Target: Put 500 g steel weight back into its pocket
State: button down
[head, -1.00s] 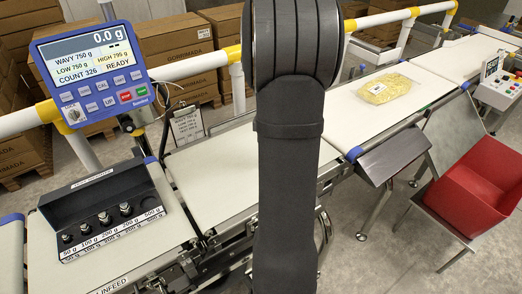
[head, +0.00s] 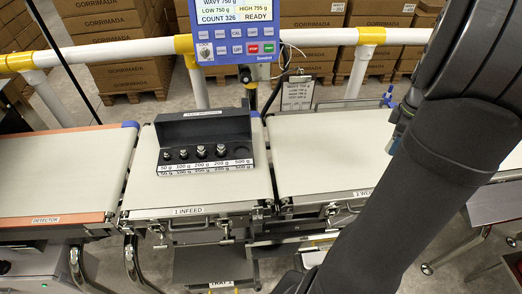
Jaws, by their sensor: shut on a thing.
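The black weight case (head: 203,128) sits with its lid up on the infeed belt. Its front strip is labelled 50 g, 100 g, 200 g, 200 g and 500 g. Steel weights stand in the pockets from 50 g to the second 200 g, such as the 200 g weight (head: 201,152). The 500 g pocket (head: 239,152) at the right end shows as a dark empty recess. The 500 g weight is not visible. My dark arm crosses the right side of the head view; my gripper's fingers are not seen, hidden behind the arm or out of frame.
The infeed belt (head: 150,195) is clear around the case. The weighing belt (head: 310,150) to its right is bare where visible, and the detector belt (head: 60,165) lies left. The blue display (head: 235,40) and white rail (head: 115,52) stand behind the case.

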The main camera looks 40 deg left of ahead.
jog(key=s+a+r+n, duration=0.1)
jog(key=s+a+n, duration=0.45)
jog(key=a, duration=0.35)
jog(key=s+a+n+t, duration=0.1)
jog(key=s+a+n, duration=0.45)
jog(key=a, duration=0.35)
jog(key=s+a+r+n, duration=0.1)
jog(key=s+a+n, duration=0.45)
jog(key=a, duration=0.35)
jog(key=s+a+f, duration=0.1)
jog(key=a+f, duration=0.1)
jog(key=a, duration=0.1)
jog(key=s+a+f, duration=0.2)
jog(key=a+f, duration=0.1)
jog(key=a, duration=0.1)
jog(key=s+a+f, duration=0.1)
jog(key=a+f, duration=0.1)
jog(key=a, duration=0.1)
jog(key=shift+s+a+f, duration=0.15)
jog(key=shift+a+f, duration=0.1)
jog(key=shift+a, duration=0.1)
jog(key=shift+f, duration=1.95)
jog(key=shift+f, duration=0.2)
jog(key=c, duration=1)
grip_release()
jog(key=shift+o, duration=0.2)
jog(key=shift+r, duration=0.1)
